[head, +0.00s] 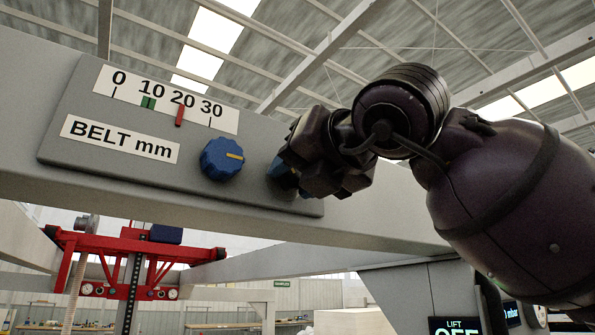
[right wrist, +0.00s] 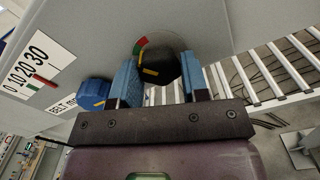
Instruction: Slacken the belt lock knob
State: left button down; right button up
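The black lock knob (right wrist: 158,68) shows in the right wrist view, with a yellow mark on its face and a green and red arc beside it. My right gripper (right wrist: 158,78) has one blue finger on each side of this knob. No clear gap shows between fingers and knob, so it looks shut on it. My left gripper is not in view.
A blue knob (head: 222,159) with a yellow mark sits just left of my right gripper. Above it is a scale (head: 165,98) from 0 to 30, with a green mark near 10 and a red one near 20. A red gantry carriage (head: 135,255) stands below left.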

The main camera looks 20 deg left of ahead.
jog(key=c, duration=0.3)
jog(key=shift+f+n+b, duration=0.15)
jog(key=shift+n+b, duration=0.25)
jog(key=shift+b, duration=0.25)
jog(key=shift+n+b, duration=0.5)
jog(key=shift+n, duration=0.9)
jog(key=shift+n+b, duration=0.5)
jog(key=shift+n, duration=1.2)
